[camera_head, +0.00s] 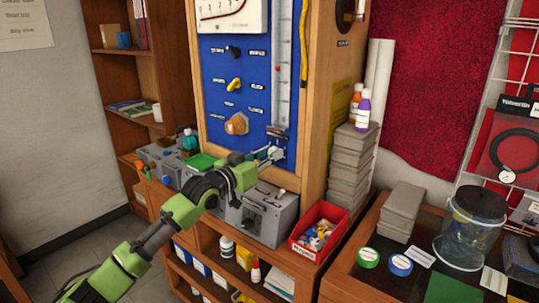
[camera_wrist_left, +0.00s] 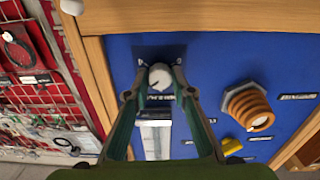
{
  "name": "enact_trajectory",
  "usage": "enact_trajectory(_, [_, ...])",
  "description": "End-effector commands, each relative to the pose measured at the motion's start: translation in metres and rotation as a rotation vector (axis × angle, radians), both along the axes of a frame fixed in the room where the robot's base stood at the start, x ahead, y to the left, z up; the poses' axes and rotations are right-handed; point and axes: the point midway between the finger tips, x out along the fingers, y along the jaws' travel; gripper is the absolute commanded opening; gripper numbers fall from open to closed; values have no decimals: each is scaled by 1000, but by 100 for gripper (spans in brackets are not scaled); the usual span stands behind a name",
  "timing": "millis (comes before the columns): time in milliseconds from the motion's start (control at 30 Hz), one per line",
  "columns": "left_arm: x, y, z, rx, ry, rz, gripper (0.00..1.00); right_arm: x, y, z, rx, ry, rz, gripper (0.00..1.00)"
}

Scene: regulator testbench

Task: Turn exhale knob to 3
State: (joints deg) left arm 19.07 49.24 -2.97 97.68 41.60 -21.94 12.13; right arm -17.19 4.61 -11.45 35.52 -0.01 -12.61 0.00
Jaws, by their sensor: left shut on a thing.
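My left gripper (camera_head: 270,155) reaches in from the lower left to the lower right of the blue panel (camera_head: 214,75). In the left wrist view its two fingers (camera_wrist_left: 160,80) are shut on a small round white-grey knob (camera_wrist_left: 160,76) with a dark pointer line. The knob sits just below the tall flow tube (camera_wrist_left: 156,138). In the head view the knob is mostly hidden by the gripper. I cannot read its markings. My right gripper is not in view.
An orange knob (camera_head: 236,124), a yellow knob (camera_head: 234,85) and a black knob (camera_head: 233,51) are on the same panel, left of my gripper. Grey boxes (camera_head: 262,215) stand below it. A red bin (camera_head: 319,231) of small parts is at the right.

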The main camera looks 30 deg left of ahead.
Motion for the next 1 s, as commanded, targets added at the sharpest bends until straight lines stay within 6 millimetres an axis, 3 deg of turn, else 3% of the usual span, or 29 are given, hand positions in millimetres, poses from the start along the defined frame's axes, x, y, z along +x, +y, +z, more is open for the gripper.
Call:
enact_trajectory(300, [0, -1, -4, 98, -1, -1, 2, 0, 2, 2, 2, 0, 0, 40])
enact_trajectory(767, [0, -1, -4, 110, -1, -1, 2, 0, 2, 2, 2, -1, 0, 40])
enact_trajectory(800, [0, -1, -4, 110, -1, -1, 26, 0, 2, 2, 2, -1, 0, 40])
enact_trajectory(867, [0, -1, -4, 110, -2, -1, 40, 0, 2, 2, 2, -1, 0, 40])
enact_trajectory(1000, [0, -1, -2, 110, -5, 0, 40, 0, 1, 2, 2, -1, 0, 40])
